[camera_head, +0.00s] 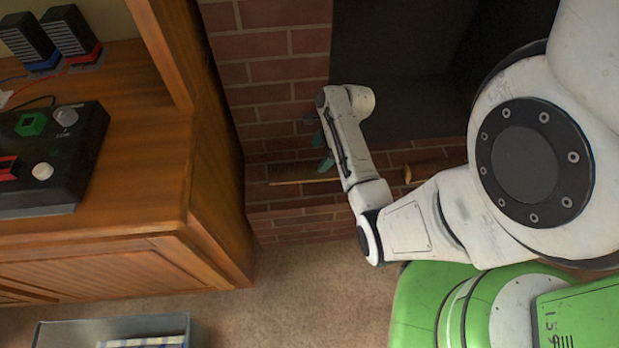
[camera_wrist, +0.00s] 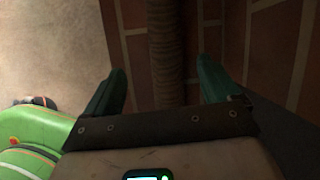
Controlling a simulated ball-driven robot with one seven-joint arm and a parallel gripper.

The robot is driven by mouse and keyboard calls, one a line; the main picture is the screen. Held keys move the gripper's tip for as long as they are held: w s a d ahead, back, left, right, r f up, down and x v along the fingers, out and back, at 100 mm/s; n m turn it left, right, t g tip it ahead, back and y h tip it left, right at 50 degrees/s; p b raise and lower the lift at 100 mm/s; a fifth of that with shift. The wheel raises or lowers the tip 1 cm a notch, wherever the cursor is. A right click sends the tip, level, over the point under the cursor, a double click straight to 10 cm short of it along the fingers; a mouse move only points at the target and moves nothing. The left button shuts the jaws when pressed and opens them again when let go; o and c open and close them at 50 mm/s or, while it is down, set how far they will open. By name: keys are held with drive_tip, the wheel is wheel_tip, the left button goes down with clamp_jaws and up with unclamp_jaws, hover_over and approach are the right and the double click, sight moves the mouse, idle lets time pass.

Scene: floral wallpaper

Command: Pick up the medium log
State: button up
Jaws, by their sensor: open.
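A brown log (camera_head: 292,170) lies on the brick hearth, partly hidden behind my arm. A second log (camera_head: 437,173) lies on the hearth to the right, its pale cut end facing left. I cannot tell by size which one is the medium log. My gripper (camera_head: 317,142) is open at the left log, with its green fingers spread. In the wrist view, a dark ribbed log (camera_wrist: 166,40) runs lengthwise between the open fingers of my gripper (camera_wrist: 164,70), with a gap on each side. Its near end is hidden behind the gripper body.
A thin pale stick (camera_head: 300,182) lies along the front of the left log. The dark fireplace opening (camera_head: 400,65) is behind. A wooden cabinet (camera_head: 215,190) with a black control box (camera_head: 50,165) stands left. A grey bin (camera_head: 60,332) is on the carpet (camera_head: 310,285).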

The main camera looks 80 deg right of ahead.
sight(312, 165)
drive_tip(key=shift+m, duration=0.5)
drive_tip(key=f, duration=0.1)
drive_tip(key=f+b, duration=0.1)
drive_tip(key=f, duration=0.1)
drive_tip(key=w+f+b, duration=0.1)
drive_tip(key=f, duration=0.1)
drive_tip(key=shift+d, duration=0.3)
drive_tip(key=shift+b+x, duration=1.55)
drive_tip(key=shift+x, duration=1.45)
drive_tip(key=shift+w+a+r, duration=0.1)
drive_tip(key=shift+w+r, duration=0.05)
drive_tip(key=shift+w, duration=0.05)
drive_tip(key=c, duration=1.4)
drive_tip(key=shift+c, duration=0.2)
drive_tip(key=shift+r, duration=0.1)
